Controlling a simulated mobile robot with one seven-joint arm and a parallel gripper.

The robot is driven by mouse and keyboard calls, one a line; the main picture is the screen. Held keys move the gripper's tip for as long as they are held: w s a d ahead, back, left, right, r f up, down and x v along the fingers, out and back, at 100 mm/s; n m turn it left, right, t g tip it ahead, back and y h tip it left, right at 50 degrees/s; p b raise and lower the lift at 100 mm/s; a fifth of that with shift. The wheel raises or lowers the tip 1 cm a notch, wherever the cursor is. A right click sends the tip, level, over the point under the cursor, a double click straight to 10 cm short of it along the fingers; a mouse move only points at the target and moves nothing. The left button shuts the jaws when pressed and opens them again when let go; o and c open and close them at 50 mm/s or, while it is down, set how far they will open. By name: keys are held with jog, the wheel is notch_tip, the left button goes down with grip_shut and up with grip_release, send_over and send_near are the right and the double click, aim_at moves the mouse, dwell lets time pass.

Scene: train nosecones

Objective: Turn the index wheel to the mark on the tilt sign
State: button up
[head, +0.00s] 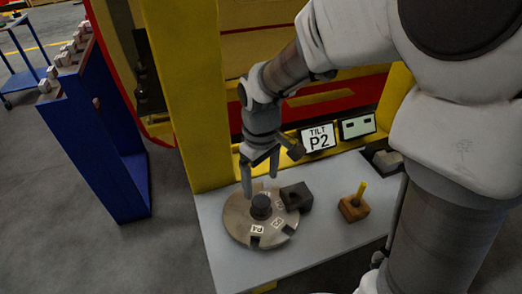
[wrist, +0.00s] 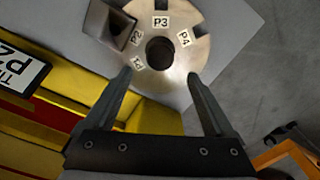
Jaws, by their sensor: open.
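The index wheel (head: 237,222) is a grey metal disc lying flat on the bench, with a dark round hub (head: 261,205) and white labels. In the wrist view the wheel (wrist: 194,20) shows P2, P3 and P4 clearly; a further label at lower left is hard to read. A dark block (head: 296,196) sits at the wheel's edge; in the wrist view the block (wrist: 110,28) is nearest the P2 label. Contact with the hub cannot be told.
A wooden block with a yellow peg (head: 354,206) stands right of the wheel on the grey bench (head: 222,262). A display (head: 357,126) is beside the sign, and a dark box (head: 383,158) is at the bench's right. A blue cabinet (head: 110,150) stands left, with floor between.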

notch_tip(320, 180, up, 8)
jog(key=shift+r+p, duration=0.2)
jog(key=shift+p, duration=0.1)
jog(key=s+d+r+m+t, duration=0.2)
jog(key=s+d+r+m, duration=0.1)
jog(key=s+d+m, duration=0.1)
jog(key=s+d+r+m+t, duration=0.3)
jog(key=s+d, duration=0.3)
jog(key=s, duration=0.2)
jog(key=shift+s+d+r+m+t, duration=0.2)
jog(key=shift+d+r+m+t, duration=0.15)
jog(key=shift+m, duration=0.35)
